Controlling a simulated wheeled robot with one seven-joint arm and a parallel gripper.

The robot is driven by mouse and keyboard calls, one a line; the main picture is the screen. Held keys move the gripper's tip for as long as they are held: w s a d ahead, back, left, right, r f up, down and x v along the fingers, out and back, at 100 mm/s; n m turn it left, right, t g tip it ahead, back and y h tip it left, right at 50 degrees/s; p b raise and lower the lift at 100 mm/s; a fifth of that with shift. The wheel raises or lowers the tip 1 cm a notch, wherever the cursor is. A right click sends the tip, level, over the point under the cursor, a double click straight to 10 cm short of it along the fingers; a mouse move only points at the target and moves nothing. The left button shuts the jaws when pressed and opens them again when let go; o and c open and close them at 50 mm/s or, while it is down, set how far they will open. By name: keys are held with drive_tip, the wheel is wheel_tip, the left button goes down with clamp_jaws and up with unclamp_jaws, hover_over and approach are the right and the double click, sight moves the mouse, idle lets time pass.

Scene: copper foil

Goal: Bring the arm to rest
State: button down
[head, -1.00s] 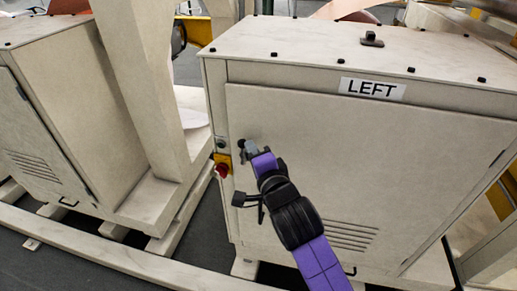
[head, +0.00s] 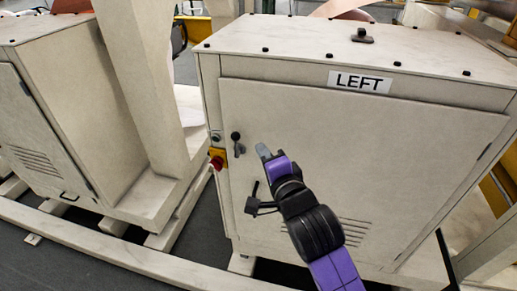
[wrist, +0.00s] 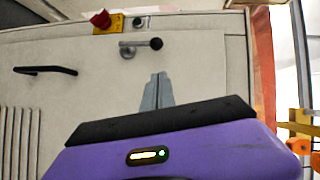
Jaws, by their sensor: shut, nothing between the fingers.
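My gripper (head: 263,151) is shut and empty, in front of the cabinet door (head: 350,145) labelled LEFT. My purple and black arm reaches up from the lower right of the head view.
A red knob on a yellow plate (head: 217,161) is at the cabinet's left edge. A second cabinet (head: 75,110) and a slanted pale post (head: 140,90) stand to the left. Pale floor beams (head: 120,258) run along the front.

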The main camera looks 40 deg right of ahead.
drive_tip(key=b+v, duration=0.1)
drive_tip(key=v, duration=0.5)
drive_tip(key=shift+f, duration=0.1)
drive_tip(key=s+a+n+t+y, duration=0.35)
drive_tip(key=s+a+n, duration=0.3)
drive_tip(key=n, duration=0.75)
drive_tip(key=s+a+f+n+g+y, duration=0.1)
drive_tip(key=s+f, duration=0.4)
drive_tip(key=s, duration=0.5)
drive_tip(key=s+a+f+n+g+y, duration=0.2)
drive_tip(key=s+a+f+n, duration=0.3)
drive_tip(key=s, duration=0.6)
drive_tip(key=shift+f+g, duration=0.45)
drive_tip(key=shift+f, duration=0.2)
